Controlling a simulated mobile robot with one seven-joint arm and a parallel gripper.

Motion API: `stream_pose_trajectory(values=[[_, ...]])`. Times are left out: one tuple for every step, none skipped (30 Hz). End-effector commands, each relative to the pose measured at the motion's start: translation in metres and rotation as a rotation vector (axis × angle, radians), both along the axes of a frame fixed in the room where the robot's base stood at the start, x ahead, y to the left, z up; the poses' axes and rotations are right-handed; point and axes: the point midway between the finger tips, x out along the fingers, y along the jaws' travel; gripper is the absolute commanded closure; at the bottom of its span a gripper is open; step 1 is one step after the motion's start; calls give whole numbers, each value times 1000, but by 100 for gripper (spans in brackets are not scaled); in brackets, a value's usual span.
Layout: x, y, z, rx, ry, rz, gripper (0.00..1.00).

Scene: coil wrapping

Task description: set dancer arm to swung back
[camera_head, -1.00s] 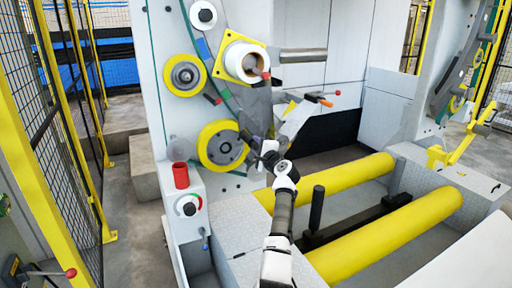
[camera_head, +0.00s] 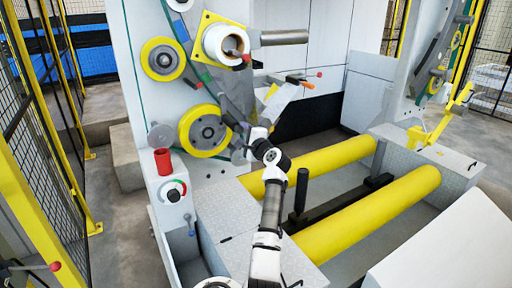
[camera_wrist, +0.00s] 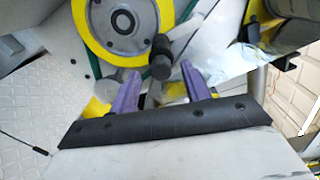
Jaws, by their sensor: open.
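A short light-grey arm (camera_wrist: 188,27) with a black cylindrical knob (camera_wrist: 160,60) at its lower end shows in the wrist view, beside a yellow-rimmed wheel (camera_wrist: 118,25); it looks like the dancer arm, but I cannot be sure. The wheel also shows in the head view (camera_head: 204,131) on the white machine face. My gripper (camera_wrist: 160,72) is open, its two purple fingers apart. The knob appears between the fingertips in the picture; whether it lies within their reach I cannot tell. In the head view my wrist (camera_head: 262,148) hides most of this spot.
An angled plate with an orange handle (camera_head: 298,81) is right of the gripper. A red cylinder (camera_head: 162,161) stands on the control box left of my arm. Yellow rollers (camera_head: 372,213) lie to the right. Yellow fence posts (camera_head: 45,195) stand at left.

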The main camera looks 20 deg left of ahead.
Motion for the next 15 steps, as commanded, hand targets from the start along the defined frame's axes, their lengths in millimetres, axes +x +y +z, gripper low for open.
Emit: stream_pose_trajectory(values=[[-5, -7, -3, 0, -1, -2, 53], [-9, -11, -3, -2, -1, -2, 53], [-13, -15, -3, -1, -2, -3, 53], [-17, -19, -4, -1, -2, -2, 53], [-20, -23, -4, -1, -2, -2, 53], [-25, -28, -3, 0, -1, -1, 53], [-29, -32, -4, -1, -1, -1, 53], [-33, -36, -3, -2, -1, -2, 53], [-37, -42, -3, 0, -1, -1, 53], [-41, -46, -4, -1, 0, -2, 53], [-44, -49, -4, -2, 0, -2, 53], [-48, -54, -3, -1, 0, -2, 53], [-51, -57, -3, -1, 0, -2, 53], [-54, -60, -3, -2, 0, -2, 53], [-57, -63, -3, -1, 1, -1, 53]])
